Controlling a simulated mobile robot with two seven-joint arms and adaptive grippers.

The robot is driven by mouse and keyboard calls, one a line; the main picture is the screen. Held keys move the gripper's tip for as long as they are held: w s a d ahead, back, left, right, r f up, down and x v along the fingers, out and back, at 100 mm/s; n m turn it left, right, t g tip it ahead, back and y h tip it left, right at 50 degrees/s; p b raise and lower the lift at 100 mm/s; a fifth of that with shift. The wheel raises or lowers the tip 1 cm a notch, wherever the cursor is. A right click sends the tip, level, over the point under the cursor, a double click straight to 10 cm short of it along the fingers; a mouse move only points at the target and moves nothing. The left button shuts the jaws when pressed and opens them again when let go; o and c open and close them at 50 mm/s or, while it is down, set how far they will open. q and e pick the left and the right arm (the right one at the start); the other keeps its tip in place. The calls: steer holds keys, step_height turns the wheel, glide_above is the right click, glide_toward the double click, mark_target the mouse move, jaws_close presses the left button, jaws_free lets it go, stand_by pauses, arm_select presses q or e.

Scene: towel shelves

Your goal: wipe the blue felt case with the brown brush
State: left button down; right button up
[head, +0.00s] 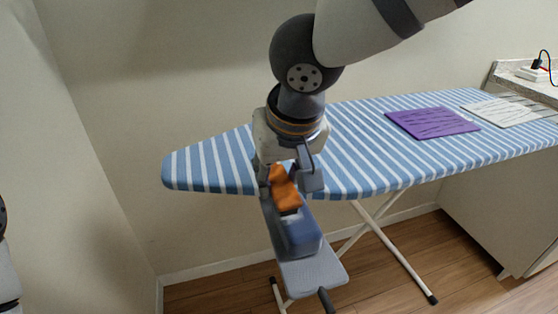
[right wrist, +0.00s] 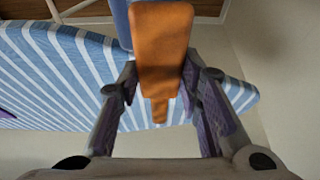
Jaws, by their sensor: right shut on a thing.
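The brown brush (head: 285,190) is orange-brown and sits between the fingers of my right gripper (head: 286,180). The gripper is shut on it. In the right wrist view the brush (right wrist: 162,45) shows its broad end away from the palm and its narrow handle towards it. The blue felt case (head: 300,236) is a blue box on a narrow grey-blue board, just below the brush in the head view. The brush overlaps the case's upper end there; I cannot tell whether they touch. My left gripper is out of view.
The narrow board (head: 314,275) juts out in front of the striped ironing board (head: 205,168). A purple cloth (head: 432,122) and a pale cloth (head: 500,111) lie on the ironing board's right part. A counter (head: 535,82) stands at far right. Floor is clear at lower right.

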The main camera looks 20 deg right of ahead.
mark_target(289, 198)
steer(key=shift+f, duration=1.05)
stand_by(0.5)
steer(key=shift+s+r, duration=0.15)
steer(key=shift+s, duration=1.8)
steer(key=shift+d+f, duration=0.1)
steer(key=shift+f, duration=0.1)
steer(key=shift+w+f, duration=0.2)
steer(key=shift+w, duration=1.7)
step_height(289, 198, up, 6)
steer(key=shift+f, duration=0.2)
steer(key=shift+r, duration=0.3)
